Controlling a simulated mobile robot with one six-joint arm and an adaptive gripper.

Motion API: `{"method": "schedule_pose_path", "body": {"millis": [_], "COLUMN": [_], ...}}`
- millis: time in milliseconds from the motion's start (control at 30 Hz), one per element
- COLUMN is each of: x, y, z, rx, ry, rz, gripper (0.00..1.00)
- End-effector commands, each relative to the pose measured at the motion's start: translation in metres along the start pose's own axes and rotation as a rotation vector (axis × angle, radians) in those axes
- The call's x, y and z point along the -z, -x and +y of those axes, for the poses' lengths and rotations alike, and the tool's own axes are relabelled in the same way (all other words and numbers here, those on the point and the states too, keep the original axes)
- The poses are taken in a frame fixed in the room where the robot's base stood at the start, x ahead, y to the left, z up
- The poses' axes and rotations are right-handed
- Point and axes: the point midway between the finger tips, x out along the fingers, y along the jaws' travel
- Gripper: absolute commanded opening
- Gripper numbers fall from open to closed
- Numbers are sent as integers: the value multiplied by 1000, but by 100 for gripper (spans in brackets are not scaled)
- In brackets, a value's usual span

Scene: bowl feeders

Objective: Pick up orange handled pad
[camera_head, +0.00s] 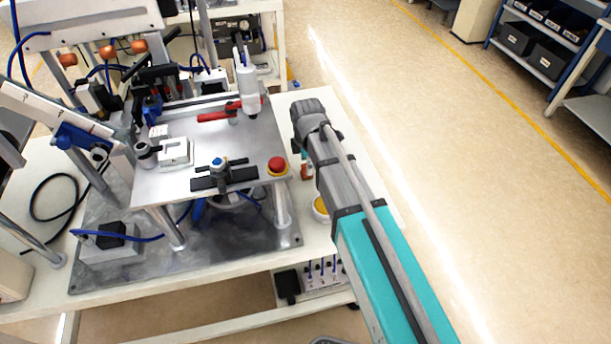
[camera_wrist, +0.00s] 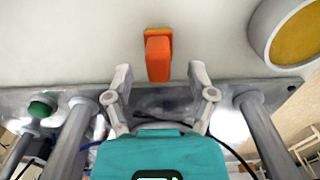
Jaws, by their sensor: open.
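The orange handled pad (camera_wrist: 158,57) lies on the pale table top in the wrist view, upper middle, with a lighter orange end at the far side. In the head view, a small part of an orange thing, likely the same pad (camera_head: 306,168), shows just left of my arm; the rest is hidden. My gripper (camera_wrist: 160,72) is open and empty, its two grey fingers spread left and right. In the wrist view the pad appears centred between the fingertips and reaches beyond them. Whether they touch it cannot be told. The fingers are hidden in the head view.
A round pale bowl with yellow inside (camera_wrist: 296,36) stands right of the pad; it shows beside my arm in the head view (camera_head: 321,207). A raised metal fixture plate (camera_head: 205,140) on posts, with a red button (camera_head: 277,166), stands to the left. Open floor lies right.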

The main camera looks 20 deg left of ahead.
Motion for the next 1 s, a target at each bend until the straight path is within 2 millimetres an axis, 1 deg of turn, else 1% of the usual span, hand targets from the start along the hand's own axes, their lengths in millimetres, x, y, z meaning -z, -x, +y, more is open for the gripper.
{"method": "schedule_pose_path", "body": {"millis": [33,200,867,967,1000], "x": [0,0,0,0,0], "y": [-7,-14,-14,-14,-14], "z": [0,0,0,0,0], "rx": [0,0,0,0,0], "ry": [0,0,0,0,0], "rz": [0,0,0,0,0], "gripper": [71,71,71,55,47]}}
